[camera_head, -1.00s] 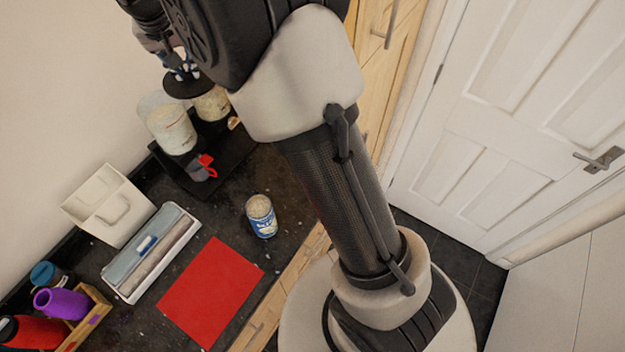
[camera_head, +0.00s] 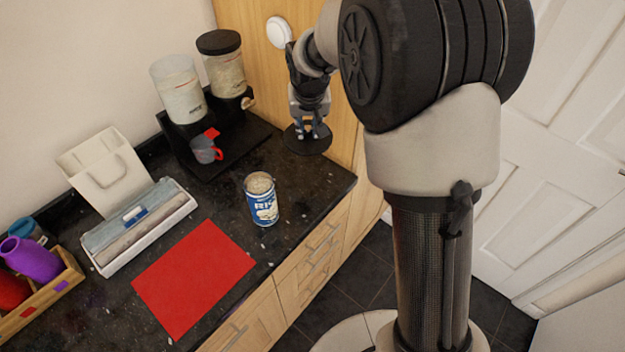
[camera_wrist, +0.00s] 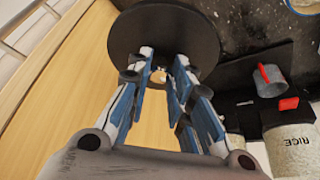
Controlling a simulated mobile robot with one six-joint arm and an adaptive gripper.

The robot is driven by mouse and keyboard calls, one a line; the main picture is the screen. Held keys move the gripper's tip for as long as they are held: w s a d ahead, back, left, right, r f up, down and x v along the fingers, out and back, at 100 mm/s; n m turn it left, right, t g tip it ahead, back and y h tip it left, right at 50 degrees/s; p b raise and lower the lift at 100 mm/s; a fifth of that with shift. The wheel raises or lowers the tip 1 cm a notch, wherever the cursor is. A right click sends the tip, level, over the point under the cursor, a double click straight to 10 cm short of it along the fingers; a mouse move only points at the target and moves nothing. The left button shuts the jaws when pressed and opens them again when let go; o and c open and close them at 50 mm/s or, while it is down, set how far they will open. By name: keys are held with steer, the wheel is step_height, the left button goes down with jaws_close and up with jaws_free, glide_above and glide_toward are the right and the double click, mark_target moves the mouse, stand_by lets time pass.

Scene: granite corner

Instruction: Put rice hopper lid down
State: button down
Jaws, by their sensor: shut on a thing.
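The rice hopper lid (camera_head: 303,147) is a flat black disc; it also shows in the wrist view (camera_wrist: 135,38). My gripper (camera_head: 308,130) is shut on the lid's small knob, with its fingers pointing down; in the wrist view the fingertips (camera_wrist: 160,76) meet at the lid's middle. The lid is over the back right part of the dark counter, beside the wooden panel. I cannot tell whether it touches the counter. The rice hopper (camera_head: 181,92), a clear container with a white filling, stands open-topped to the left; its RICE label shows in the wrist view (camera_wrist: 296,150).
A second hopper (camera_head: 226,72) wears its black lid. A grey measuring cup (camera_head: 206,150) sits on the hopper stand. A blue rice can (camera_head: 262,203), red mat (camera_head: 195,278), white box (camera_head: 140,228) and bottle crate (camera_head: 45,300) occupy the counter. Bare counter (camera_head: 308,182) lies in front of the lid.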

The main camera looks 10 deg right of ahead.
step_height(320, 180, down, 17)
steer(key=b, duration=0.4)
steer(key=shift+f, duration=0.1)
steer(key=shift+f, duration=0.15)
steer(key=c, duration=1.4)
jaws_free()
steer(key=shift+c, duration=0.2)
